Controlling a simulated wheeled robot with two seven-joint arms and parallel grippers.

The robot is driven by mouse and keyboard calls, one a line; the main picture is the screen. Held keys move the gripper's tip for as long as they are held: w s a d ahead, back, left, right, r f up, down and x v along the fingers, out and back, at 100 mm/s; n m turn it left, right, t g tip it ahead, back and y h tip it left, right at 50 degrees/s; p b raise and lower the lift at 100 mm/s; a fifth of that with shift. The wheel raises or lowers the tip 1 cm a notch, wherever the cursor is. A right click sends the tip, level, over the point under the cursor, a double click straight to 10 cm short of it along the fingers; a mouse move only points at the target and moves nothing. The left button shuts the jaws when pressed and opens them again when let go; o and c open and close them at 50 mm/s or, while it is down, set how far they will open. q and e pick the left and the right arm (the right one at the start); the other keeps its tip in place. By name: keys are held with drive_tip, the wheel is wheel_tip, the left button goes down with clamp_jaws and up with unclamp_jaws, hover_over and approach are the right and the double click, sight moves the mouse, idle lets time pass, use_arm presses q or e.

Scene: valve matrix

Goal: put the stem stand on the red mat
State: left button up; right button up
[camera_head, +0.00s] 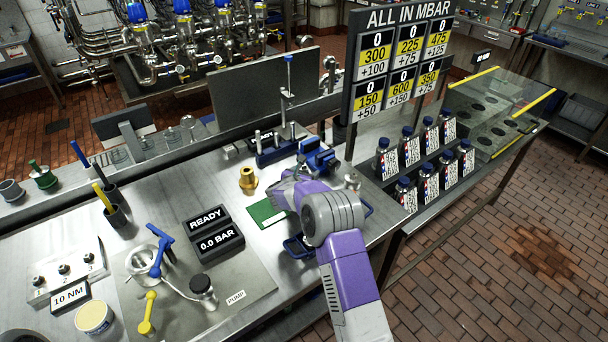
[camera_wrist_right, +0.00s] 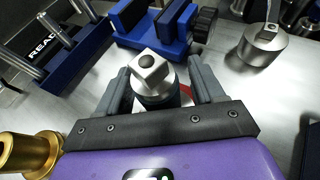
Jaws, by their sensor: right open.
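In the wrist view, a metal piece with a square steel top and a dark lower body (camera_wrist_right: 153,78), seemingly the stem stand, stands between the two fingers of my right gripper (camera_wrist_right: 163,72). The fingers are open, one on each side of it; I cannot tell whether either touches it. A small patch of red (camera_wrist_right: 186,91), perhaps the red mat, shows beside its lower part, mostly hidden. In the head view my purple right arm covers this spot. My left gripper is not in view.
A blue rack (camera_head: 275,151) with upright rods and a blue vise (camera_head: 317,157) stand just behind. A brass fitting (camera_head: 248,179) is to the left, a steel cylinder (camera_wrist_right: 262,47) to the right. A green mat (camera_head: 266,214) lies nearby. Several bottles (camera_head: 386,160) stand on the right shelf.

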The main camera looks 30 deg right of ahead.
drive_tip(key=shift+r, duration=0.2)
drive_tip(key=v, duration=1.2)
drive_tip(key=shift+p, duration=0.3)
